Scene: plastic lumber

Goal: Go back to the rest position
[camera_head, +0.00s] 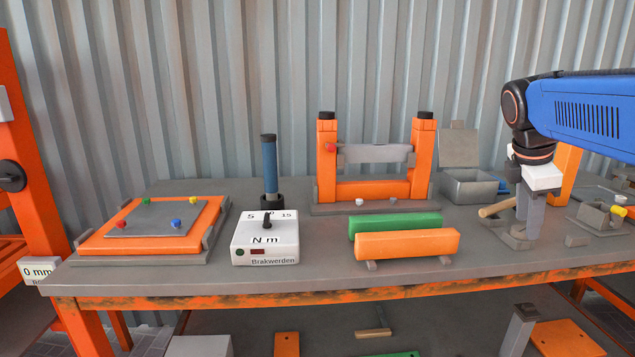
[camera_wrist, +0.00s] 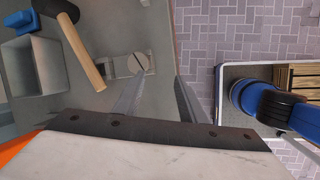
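My gripper (camera_head: 530,222) points down over the right part of the grey workbench (camera_head: 300,280), with my blue arm reaching in from the right. In the wrist view my gripper (camera_wrist: 160,90) has its two grey fingers apart, with nothing visible between them. A grey block with a slotted round disc (camera_wrist: 138,64) lies on the bench just past the left fingertip. In the head view the fingers stand in front of that part of the bench, and I cannot tell whether they touch anything.
A mallet with a wooden handle (camera_wrist: 85,58) and an open grey box (camera_head: 470,186) lie left of my gripper. Orange (camera_head: 407,245) and green (camera_head: 395,224) bars, an orange frame (camera_head: 420,165), a Nm meter (camera_head: 265,240) and an orange-edged plate (camera_head: 155,220) occupy the bench.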

